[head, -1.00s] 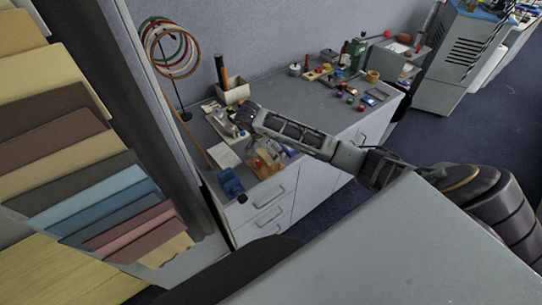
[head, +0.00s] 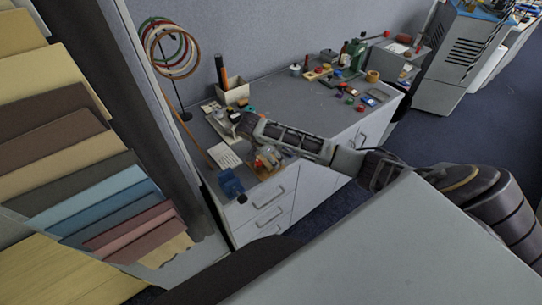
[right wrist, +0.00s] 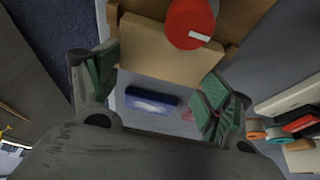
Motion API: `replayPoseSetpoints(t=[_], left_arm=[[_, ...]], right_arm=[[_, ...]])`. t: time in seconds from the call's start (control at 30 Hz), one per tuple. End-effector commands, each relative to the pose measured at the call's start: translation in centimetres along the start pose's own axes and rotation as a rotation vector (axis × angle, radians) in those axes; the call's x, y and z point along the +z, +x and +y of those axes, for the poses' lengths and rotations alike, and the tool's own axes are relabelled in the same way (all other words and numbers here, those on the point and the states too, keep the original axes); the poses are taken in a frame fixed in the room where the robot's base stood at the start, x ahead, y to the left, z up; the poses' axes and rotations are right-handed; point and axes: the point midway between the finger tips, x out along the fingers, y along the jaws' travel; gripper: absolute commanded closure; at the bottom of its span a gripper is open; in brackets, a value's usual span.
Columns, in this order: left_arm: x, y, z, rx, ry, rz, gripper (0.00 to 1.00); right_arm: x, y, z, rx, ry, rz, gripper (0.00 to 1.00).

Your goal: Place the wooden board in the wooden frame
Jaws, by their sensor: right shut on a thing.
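In the right wrist view, a light tan wooden board (right wrist: 160,52) spans the gap between the green-padded fingers of my right gripper (right wrist: 160,82), which is shut on it. Darker brown wood (right wrist: 243,20), apparently the wooden frame, shows behind the board at the top; its opening is hidden. A red disc (right wrist: 190,25) with a white mark overlaps the board's upper edge. In the head view my right arm reaches over the left end of the grey cabinet top, and its wrist hides most of the work spot. My left gripper is not in view.
A blue object (head: 230,183) lies at the cabinet's front left corner. A white card (head: 224,155) and a pen box (head: 233,91) are close by. A hoop stand (head: 180,95) is behind. Coloured pieces and tools lie farther right; the middle of the top is clear.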

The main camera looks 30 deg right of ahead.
Motion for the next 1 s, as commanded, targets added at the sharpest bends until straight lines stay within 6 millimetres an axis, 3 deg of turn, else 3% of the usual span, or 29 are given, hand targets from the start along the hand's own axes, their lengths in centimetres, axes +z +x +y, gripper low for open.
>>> replayPoseSetpoints(t=[0.27, 0.3, 0.43, 1.0], left_arm=[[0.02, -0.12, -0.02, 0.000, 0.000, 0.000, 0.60], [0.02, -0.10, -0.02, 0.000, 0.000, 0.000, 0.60], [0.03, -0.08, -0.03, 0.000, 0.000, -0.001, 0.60], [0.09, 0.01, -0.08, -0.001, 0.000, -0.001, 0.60]], right_arm=[[0.10, 0.12, -0.01, 0.000, 0.000, -0.001, 0.44], [0.09, 0.12, -0.03, -0.001, 0.000, 0.000, 0.17], [0.08, 0.13, -0.02, -0.001, 0.000, 0.000, 0.00], [0.00, -0.44, -0.03, -0.001, 0.000, 0.000, 0.00]])
